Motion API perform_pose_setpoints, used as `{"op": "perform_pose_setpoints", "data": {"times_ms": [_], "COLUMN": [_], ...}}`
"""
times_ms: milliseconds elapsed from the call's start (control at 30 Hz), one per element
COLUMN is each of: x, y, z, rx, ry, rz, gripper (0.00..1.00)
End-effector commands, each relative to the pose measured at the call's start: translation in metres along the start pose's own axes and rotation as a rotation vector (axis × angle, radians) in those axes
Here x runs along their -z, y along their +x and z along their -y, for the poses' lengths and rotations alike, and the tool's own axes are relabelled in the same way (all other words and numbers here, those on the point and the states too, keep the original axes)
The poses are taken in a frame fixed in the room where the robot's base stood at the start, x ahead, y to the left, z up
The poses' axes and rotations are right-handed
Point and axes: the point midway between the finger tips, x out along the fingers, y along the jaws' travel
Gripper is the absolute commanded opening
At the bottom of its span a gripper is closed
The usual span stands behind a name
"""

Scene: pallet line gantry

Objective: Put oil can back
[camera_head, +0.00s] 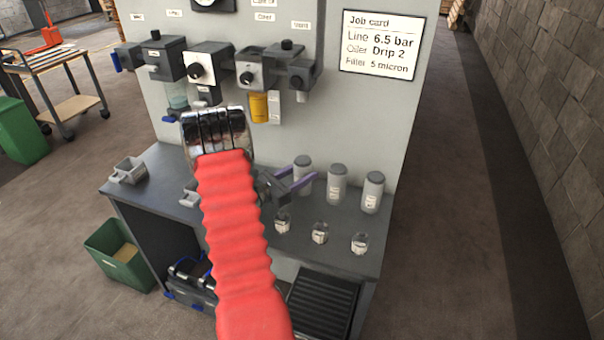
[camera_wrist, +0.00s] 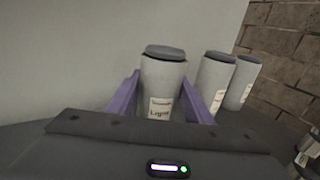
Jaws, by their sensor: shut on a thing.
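My gripper (camera_head: 294,182) has purple fingers and is shut on a grey can with a dark cap, the oil can (camera_head: 303,166). In the wrist view, the fingers of my gripper (camera_wrist: 160,102) lie on either side of the oil can (camera_wrist: 161,78), whose label seems to read "Light". The can is upright at the back of the grey bench top (camera_head: 338,257). I cannot tell whether its base touches the bench, as the gripper hides it. Two similar cans, a middle one (camera_head: 337,184) and a right one (camera_head: 372,191), stand to its right.
Several small clear cups, one of them here (camera_head: 320,233), stand along the bench front. Grey regulator units (camera_head: 205,66) and a job card (camera_head: 381,44) are on the panel behind. A grey holder (camera_head: 128,170) sits at the bench's left. A green bin (camera_head: 120,254) is on the floor.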

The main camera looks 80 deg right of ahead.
Motion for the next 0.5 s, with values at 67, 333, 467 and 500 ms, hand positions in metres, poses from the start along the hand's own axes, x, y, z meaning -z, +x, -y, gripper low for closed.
{"op": "perform_pose_setpoints", "data": {"times_ms": [67, 333, 467, 500], "x": [-0.0007, 0.0013, 0.0013, 0.0013], "y": [0.0002, 0.0002, 0.0002, 0.0002], "z": [0.0000, 0.0002, 0.0003, 0.0003], "rx": [0.000, 0.001, 0.001, 0.001], "ry": [0.001, 0.000, 0.000, 0.000], "rz": [0.001, 0.000, 0.000, 0.000], "gripper": [0.12, 0.57, 0.65, 0.65]}}
